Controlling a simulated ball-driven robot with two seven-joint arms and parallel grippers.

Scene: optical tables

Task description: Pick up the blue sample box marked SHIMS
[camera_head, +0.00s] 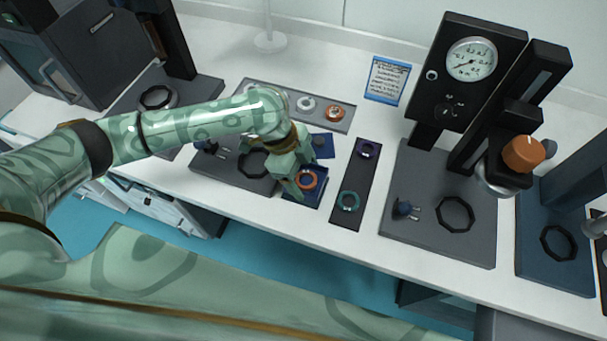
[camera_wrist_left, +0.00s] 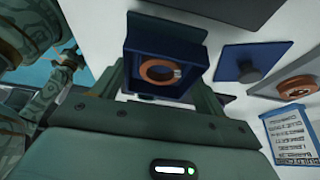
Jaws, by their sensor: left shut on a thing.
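The blue sample box (camera_head: 314,197) is open on top, with an orange ring (camera_head: 306,180) inside. It is at the front of the white table, left of the dark strip tray. My left gripper (camera_head: 299,184) reaches down and is shut on the box, with a finger on either side. The left wrist view shows the box (camera_wrist_left: 165,30) between the fingers (camera_wrist_left: 160,84). I cannot read any marking on it or tell whether it is off the table. A blue lid with a dark knob (camera_head: 322,145) lies just behind it. My right gripper is not in view.
A dark strip tray (camera_head: 347,190) holds a purple and a teal ring. A grey tray (camera_head: 270,94) behind holds several rings. A gauge stand (camera_head: 448,80) rises at right on a grey plate (camera_head: 420,235). A blue-edged card (camera_head: 387,80) lies at the back.

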